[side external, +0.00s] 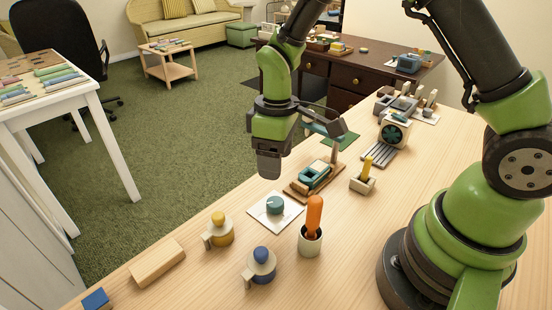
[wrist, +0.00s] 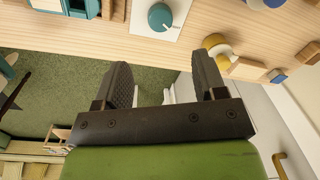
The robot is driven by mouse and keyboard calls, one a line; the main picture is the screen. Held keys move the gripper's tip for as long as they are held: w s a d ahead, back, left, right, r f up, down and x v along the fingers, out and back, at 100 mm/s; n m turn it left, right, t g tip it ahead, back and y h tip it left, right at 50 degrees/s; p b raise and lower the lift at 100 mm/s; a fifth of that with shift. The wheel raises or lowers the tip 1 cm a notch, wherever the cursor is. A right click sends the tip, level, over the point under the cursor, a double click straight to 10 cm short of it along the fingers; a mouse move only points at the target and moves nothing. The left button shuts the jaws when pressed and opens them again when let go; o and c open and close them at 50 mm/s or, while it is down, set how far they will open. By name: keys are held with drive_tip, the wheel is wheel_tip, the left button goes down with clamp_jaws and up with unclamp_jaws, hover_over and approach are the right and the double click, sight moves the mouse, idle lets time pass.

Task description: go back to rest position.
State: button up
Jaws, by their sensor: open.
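My gripper (wrist: 163,70) is open, with its two dark fingers apart and nothing between them in the wrist view. In the side view my gripper (side external: 269,168) hangs low near the table's left edge, in front of the teal-and-wood device (side external: 315,176). The dial plate with a teal knob (side external: 275,206) lies just nearer the camera, apart from the fingers. It also shows at the top of the wrist view (wrist: 161,17). The side view does not show both fingers clearly.
The wooden table (side external: 205,277) holds a yellow-topped holder (side external: 219,230), a blue-topped holder (side external: 261,263), an orange-handled tool in a cup (side external: 313,220), a wood block (side external: 157,263), a yellow lever (side external: 366,169) and a fan device (side external: 393,134). Green carpet lies beyond its left edge.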

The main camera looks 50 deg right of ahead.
wheel_tip(320, 180, up, 9)
drive_tip(key=s+m+t, duration=0.2)
drive_tip(key=s+d+r+m+t+y, duration=0.1)
drive_tip(key=s+r+m+t, duration=0.4)
drive_tip(key=s+r, duration=0.6)
drive_tip(key=s+m, duration=0.2)
drive_tip(key=s, duration=0.1)
drive_tip(key=shift+d+t, duration=0.3)
